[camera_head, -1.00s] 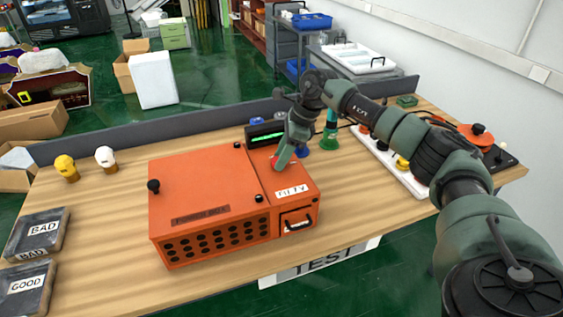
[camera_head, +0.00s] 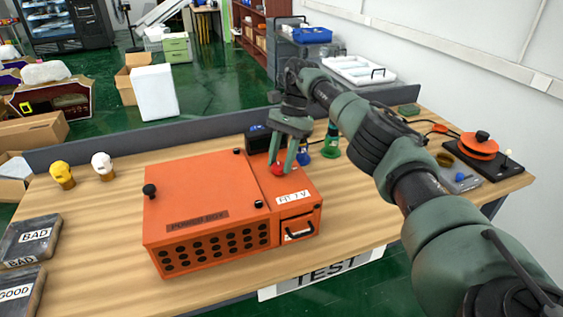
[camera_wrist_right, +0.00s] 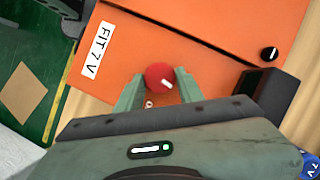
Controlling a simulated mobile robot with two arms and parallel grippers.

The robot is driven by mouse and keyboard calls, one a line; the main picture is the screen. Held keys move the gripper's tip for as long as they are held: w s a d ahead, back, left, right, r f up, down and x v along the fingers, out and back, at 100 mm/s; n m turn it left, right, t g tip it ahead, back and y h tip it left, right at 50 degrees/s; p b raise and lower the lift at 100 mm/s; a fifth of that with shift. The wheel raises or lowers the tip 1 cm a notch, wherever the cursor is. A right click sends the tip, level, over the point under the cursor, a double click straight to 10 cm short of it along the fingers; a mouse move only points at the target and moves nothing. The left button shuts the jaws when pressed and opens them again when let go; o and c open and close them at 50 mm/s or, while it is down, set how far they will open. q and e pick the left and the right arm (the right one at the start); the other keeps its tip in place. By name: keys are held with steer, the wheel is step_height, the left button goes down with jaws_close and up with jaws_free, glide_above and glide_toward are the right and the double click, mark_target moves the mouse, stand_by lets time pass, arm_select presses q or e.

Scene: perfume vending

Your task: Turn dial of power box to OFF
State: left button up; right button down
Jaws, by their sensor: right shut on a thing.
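The orange power box (camera_head: 200,190) stands on the wooden table. Its red round dial (camera_head: 278,170) is on the top of the narrower right section, near the FIT 7 V label (camera_head: 293,197). My right gripper (camera_head: 283,168) points down with its two fingers on either side of the dial, shut on it. The right wrist view shows the dial (camera_wrist_right: 159,76) between the fingertips, with a short white mark on its lower right part. OFF lettering cannot be made out. My left gripper is not in view.
A dark display unit (camera_head: 257,139) stands behind the box. Blue and green round-based items are beside it. Yellow and white bulbs (camera_head: 103,165) stand at left, near the BAD and GOOD trays. An orange reel (camera_head: 480,145) sits at right. Bare table lies left of the box.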

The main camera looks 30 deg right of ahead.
steer(key=shift+a+f+n+g, duration=0.15)
steer(key=shift+n+g, duration=0.25)
steer(key=shift+n, duration=0.6)
steer(key=shift+n+h, duration=0.3)
steer(key=c, duration=0.9)
jaws_free()
steer(key=shift+r, duration=0.2)
